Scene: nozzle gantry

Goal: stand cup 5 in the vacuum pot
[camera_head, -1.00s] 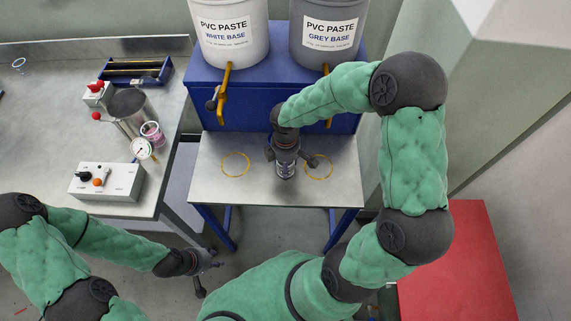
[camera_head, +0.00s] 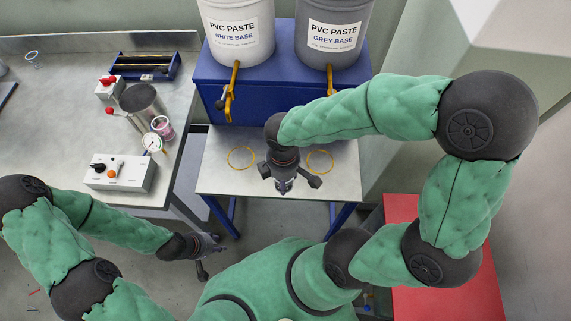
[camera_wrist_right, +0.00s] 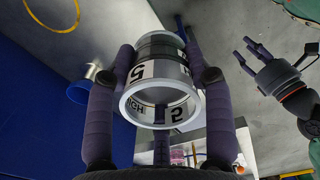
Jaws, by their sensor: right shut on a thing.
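My right gripper (camera_wrist_right: 160,92) is shut on cup 5 (camera_wrist_right: 142,72), a clear-rimmed cylinder with a black and white label showing a 5. In the head view the cup (camera_head: 284,185) shows only in part below the right gripper (camera_head: 288,172), over the front of the small steel table. Whether the cup holds anything is unclear. The vacuum pot (camera_head: 138,98) is a grey metal vessel on the left bench, with a dial gauge (camera_head: 153,142) near it. My left gripper (camera_head: 208,255) is empty, its fingers apart, low beside the bench; it also shows in the right wrist view (camera_wrist_right: 250,52).
A small cup with pink contents (camera_head: 164,130) stands beside the pot. A white control box (camera_head: 120,172) sits at the bench's front. A blue tool tray (camera_head: 146,66) lies behind. Two yellow rings (camera_head: 241,157) mark the small table (camera_head: 222,184), below the paste buckets' taps (camera_head: 234,88).

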